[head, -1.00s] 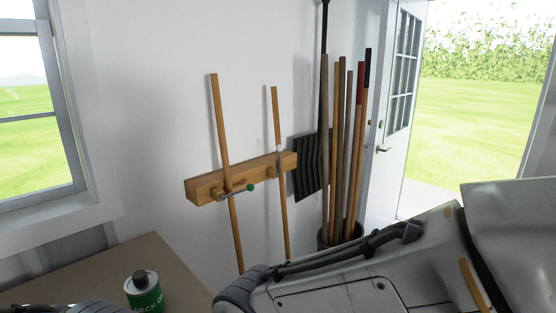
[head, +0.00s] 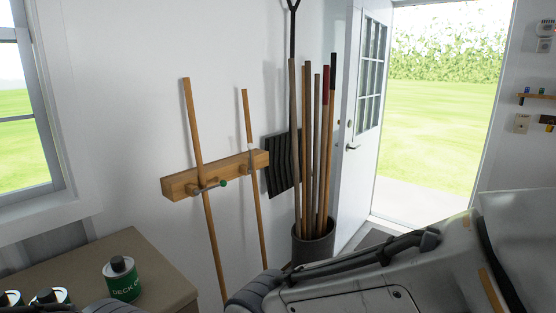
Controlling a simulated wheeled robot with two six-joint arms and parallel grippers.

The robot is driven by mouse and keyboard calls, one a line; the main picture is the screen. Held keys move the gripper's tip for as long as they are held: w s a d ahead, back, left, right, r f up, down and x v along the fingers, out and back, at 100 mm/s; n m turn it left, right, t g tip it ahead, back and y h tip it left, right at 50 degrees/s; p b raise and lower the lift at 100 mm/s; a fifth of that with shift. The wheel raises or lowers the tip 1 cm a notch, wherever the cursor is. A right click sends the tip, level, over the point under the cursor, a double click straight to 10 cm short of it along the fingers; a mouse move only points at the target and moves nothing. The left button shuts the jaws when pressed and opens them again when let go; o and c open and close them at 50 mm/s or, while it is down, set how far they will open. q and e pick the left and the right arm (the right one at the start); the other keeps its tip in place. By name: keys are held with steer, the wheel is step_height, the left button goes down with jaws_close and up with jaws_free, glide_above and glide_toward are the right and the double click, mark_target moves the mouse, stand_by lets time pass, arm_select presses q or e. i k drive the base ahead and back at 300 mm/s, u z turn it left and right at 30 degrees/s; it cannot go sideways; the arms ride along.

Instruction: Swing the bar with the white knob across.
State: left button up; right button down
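A wooden wall rack (head: 180,186) holds two upright wooden poles, a left pole (head: 193,125) and a right pole (head: 246,112). A short metal bar with a green knob (head: 223,183) lies across the front of the left pole. At the right pole, a small pale part (head: 249,140) shows just above the rack; I cannot tell whether it is a bar or a white knob. No clear white knob shows. Neither gripper is in view; only parts of my arm show at the bottom right.
A tan bench (head: 155,262) at the lower left holds a green can (head: 122,280) and more cans at the edge. The door (head: 365,120) is open.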

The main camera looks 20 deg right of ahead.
mark_target(250, 146)
steer(key=z, duration=0.5)
steer(key=k, duration=1.05)
steer(key=z, duration=0.5)
steer(key=i, duration=1.45)
steer(key=u, duration=0.9)
steer(key=i, duration=0.8)
steer(key=u, duration=0.55)
